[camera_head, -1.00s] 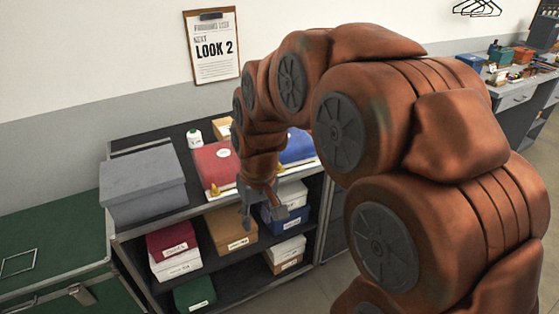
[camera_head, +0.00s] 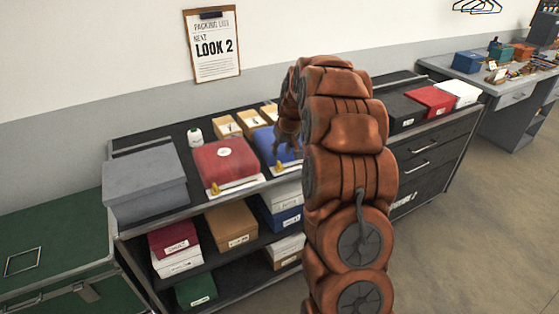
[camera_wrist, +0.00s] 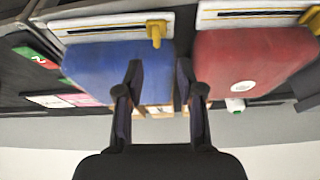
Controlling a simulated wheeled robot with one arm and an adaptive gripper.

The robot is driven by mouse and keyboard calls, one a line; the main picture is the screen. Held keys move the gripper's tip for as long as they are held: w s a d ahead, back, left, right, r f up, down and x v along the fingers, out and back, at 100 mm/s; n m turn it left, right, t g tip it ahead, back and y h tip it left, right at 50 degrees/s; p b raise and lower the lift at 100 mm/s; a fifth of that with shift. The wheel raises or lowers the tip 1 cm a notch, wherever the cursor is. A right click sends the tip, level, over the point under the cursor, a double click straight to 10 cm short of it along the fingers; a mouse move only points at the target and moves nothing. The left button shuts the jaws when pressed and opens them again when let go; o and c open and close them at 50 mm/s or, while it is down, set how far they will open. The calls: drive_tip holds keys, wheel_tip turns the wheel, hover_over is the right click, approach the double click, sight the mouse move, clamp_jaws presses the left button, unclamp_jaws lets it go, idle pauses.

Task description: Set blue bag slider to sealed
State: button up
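The blue bag (camera_head: 268,146) lies on the cabinet top, right of the red bag (camera_head: 224,158), and is partly covered by my arm in the head view. In the wrist view, which looks upside down, the blue bag (camera_wrist: 105,68) is at left. Its yellow slider (camera_wrist: 156,32) sits near the right end of the dark slot in a pale strip (camera_wrist: 105,28) along the bag's edge. My gripper (camera_wrist: 160,75) is open and empty, its fingers spread over the blue bag's right side and the gap beside the red bag. I see no contact with the slider.
The red bag has its own yellow slider (camera_head: 215,187) close by. A grey box (camera_head: 145,187), a small white bottle (camera_head: 195,137) and open wooden boxes (camera_head: 228,127) share the cabinet top. Black, red and white boxes (camera_head: 432,100) stand farther right. Shelves below hold several boxes.

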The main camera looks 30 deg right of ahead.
sight(279, 162)
drive_tip(key=shift+d+p+x, duration=0.15)
drive_tip(key=shift+p+x, duration=0.6)
drive_tip(key=shift+x, duration=1.3)
drive_tip(key=shift+d+p+x, duration=0.15)
drive_tip(key=shift+p+x, duration=0.55)
drive_tip(key=shift+x, duration=1.35)
drive_tip(key=shift+c, duration=0.4)
clamp_jaws()
